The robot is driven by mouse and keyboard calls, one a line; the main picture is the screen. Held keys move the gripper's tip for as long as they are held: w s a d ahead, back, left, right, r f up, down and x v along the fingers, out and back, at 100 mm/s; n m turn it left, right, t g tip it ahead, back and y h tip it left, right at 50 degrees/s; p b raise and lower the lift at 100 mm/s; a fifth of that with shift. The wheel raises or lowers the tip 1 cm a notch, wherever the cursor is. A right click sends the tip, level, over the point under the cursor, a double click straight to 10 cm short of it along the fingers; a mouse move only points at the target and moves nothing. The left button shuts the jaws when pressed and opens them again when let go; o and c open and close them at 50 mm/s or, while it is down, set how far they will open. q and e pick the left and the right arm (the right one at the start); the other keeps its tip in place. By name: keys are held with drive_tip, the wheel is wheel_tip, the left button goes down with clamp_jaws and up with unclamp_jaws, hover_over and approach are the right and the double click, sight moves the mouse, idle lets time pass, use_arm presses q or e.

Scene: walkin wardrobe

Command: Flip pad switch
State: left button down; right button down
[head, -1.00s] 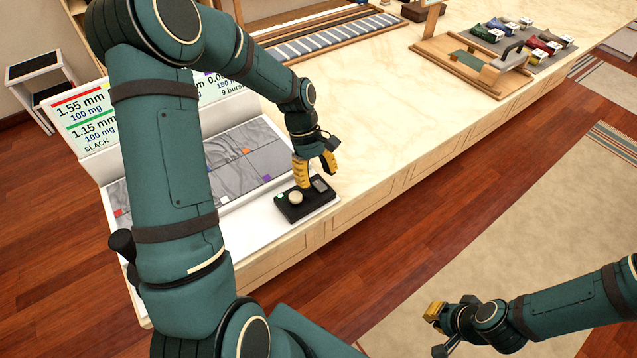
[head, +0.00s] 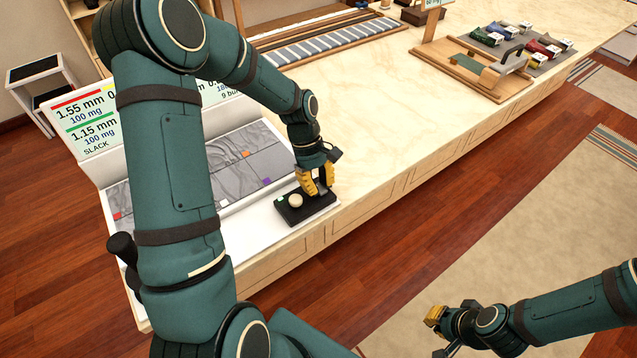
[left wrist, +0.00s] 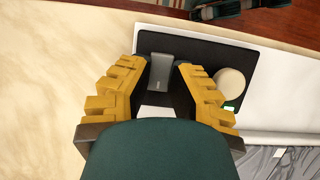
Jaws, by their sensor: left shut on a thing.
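A black control pad (head: 290,215) lies at the counter's near edge, with a round cream knob (head: 296,200) and a small green square (head: 280,198). My left gripper (head: 320,190) is down over the pad's right part. In the left wrist view, its yellow fingers stand on either side of a grey switch (left wrist: 160,72) on the black pad (left wrist: 205,47), shut on it. The knob (left wrist: 230,83) is beside the right finger. In the head view the fingers hide the switch. My right gripper (head: 434,316) is away from the counter at lower right; its opening is unclear.
A white device with a grey patterned bed (head: 225,160) and text screens (head: 95,125) stands left of the pad. A wooden stand (head: 475,75), a slatted tray (head: 325,40) and small coloured items (head: 530,45) are farther back. The counter's middle (head: 390,110) is clear.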

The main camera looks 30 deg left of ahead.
use_arm(q)
drive_tip(key=shift+d+f, duration=0.1)
drive_tip(key=shift+d, duration=0.05)
drive_tip(key=shift+s+d+t+y, duration=0.15)
drive_tip(key=shift+t+y, duration=0.15)
drive_tip(key=shift+y, duration=0.6)
drive_tip(key=shift+t+y+b, duration=0.3)
drive_tip(key=shift+y+b, duration=0.15)
drive_tip(key=shift+y, duration=0.25)
drive_tip(key=c, duration=0.8)
unclamp_jaws()
